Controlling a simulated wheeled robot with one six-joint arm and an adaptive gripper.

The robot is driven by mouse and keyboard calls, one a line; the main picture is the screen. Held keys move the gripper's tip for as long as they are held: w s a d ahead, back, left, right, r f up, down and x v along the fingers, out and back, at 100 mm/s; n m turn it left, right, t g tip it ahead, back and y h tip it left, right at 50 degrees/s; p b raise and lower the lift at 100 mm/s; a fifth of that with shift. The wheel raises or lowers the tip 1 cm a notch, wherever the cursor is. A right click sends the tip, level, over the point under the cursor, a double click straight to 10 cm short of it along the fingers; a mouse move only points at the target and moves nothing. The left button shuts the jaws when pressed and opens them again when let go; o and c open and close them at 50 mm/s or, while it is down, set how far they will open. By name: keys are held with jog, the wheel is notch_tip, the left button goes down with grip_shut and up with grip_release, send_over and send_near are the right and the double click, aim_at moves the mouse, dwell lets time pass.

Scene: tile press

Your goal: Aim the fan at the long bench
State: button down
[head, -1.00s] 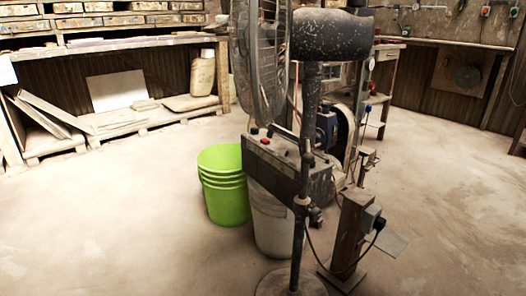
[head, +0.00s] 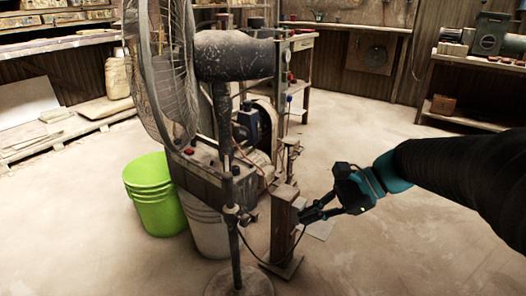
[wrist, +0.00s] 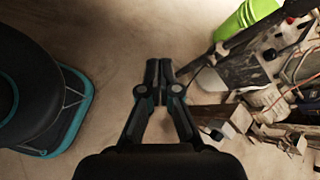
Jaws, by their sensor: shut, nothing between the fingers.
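The fan stands at the centre left of the head view. Its round wire cage (head: 160,75) faces left, toward the shelves, and its dark, paint-spotted motor housing (head: 233,56) points right. A thin pole (head: 235,225) carries it on a round base (head: 240,281). My gripper (head: 305,217) is right of the pole, low, in front of a wooden post, and apart from the fan. In the wrist view my gripper (wrist: 159,66) has its fingers together, with nothing between them. Which bench is the long one, I cannot tell for sure.
A lime green bucket (head: 152,195) and a pale bucket (head: 205,226) stand behind the pole. A wooden post (head: 284,224) with a cable is close to my gripper. A bench (head: 470,62) stands at the right, shelving (head: 60,47) at the left. Floor at the right is open.

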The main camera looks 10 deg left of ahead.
jog(key=w+a+r+m+y+p, duration=0.25)
jog(key=w+r+m+y, duration=0.25)
jog(key=w, duration=0.4)
jog(key=x, duration=1.3)
jog(key=shift+s+a+r+g, duration=0.2)
jog(key=shift+a+r+g, duration=0.1)
jog(key=shift+g, duration=0.1)
jog(key=shift+s+t, duration=0.1)
jog(key=shift+t, duration=0.2)
